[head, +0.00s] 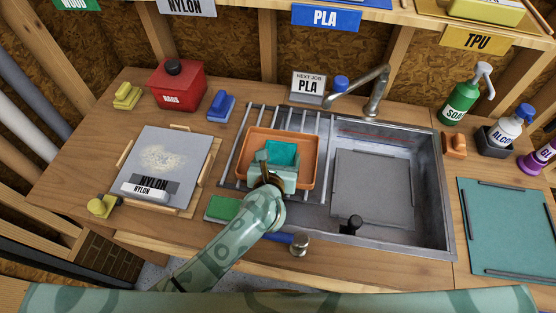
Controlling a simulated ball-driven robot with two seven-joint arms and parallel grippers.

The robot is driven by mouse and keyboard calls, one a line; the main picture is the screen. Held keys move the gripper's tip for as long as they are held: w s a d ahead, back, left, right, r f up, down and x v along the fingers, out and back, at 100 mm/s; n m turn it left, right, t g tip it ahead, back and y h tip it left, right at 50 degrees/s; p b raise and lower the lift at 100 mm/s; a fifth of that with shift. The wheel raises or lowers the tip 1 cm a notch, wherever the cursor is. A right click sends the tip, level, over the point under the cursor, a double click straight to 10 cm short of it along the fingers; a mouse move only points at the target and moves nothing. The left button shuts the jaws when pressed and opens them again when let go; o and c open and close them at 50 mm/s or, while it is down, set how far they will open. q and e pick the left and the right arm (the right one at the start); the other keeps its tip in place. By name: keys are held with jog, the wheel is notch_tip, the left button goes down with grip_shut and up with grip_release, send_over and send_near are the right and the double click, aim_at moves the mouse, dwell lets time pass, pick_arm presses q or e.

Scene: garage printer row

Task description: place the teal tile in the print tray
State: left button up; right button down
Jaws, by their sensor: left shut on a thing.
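A small teal tile (284,151) shows at the tip of my left gripper (276,166), over the inside of the orange print tray (243,154). My left gripper is shut on the tile. The gripper's body hides the tile's near part, so I cannot tell whether the tile touches the tray floor. The tray rests on the metal rack at the left side of the sink. My right gripper is not in view.
The sink basin (376,187) right of the tray holds a grey plate. A faucet (378,88) and PLA sign (308,86) stand behind. A green sponge (222,208) lies front left. A NYLON plate (165,160) lies left, a teal mat (510,230) right.

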pick_arm(q)
jog(key=o, duration=1)
jog(key=shift+r, duration=0.25)
jog(key=p+v, duration=0.2)
jog(key=v, duration=1)
jog(key=shift+f, duration=0.1)
